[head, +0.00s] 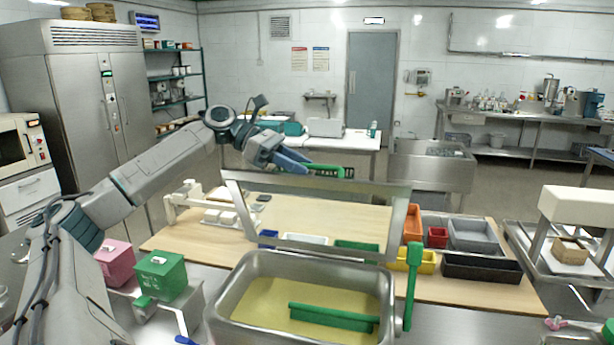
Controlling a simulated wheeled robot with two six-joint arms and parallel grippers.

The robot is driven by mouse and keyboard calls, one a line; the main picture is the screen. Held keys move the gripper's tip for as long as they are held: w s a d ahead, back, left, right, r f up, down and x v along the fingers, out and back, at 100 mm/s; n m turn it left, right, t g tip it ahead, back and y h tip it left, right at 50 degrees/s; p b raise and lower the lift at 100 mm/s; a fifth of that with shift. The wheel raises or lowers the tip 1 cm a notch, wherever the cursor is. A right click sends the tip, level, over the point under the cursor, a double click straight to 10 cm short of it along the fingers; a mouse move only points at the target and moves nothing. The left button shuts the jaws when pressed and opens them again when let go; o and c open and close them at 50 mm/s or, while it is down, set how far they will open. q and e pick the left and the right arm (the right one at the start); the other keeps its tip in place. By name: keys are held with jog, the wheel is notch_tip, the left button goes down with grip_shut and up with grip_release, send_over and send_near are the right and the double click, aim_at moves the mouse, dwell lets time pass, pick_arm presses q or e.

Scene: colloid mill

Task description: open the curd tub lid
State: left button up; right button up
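The curd tub (216,300) is a steel basin at the bottom centre, with yellow contents. Its lid (316,185) looks like a steel frame with a see-through middle; it stands raised, tilted up at the tub's far side. A green handle (328,171) sits at the lid's top edge. My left gripper (292,162) is at the left end of this handle, touching or very close to it. I cannot tell whether its fingers are closed on it. My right gripper is not in view.
A green bar (333,318) lies inside the tub, and a green paddle (412,285) stands at its right side. Green (160,277) and pink (115,264) boxes stand at left. Coloured trays (475,235) cover the wooden table's right part.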

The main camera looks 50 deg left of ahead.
pick_arm(q)
jog(key=b+v, duration=0.2)
jog(key=v, duration=0.6)
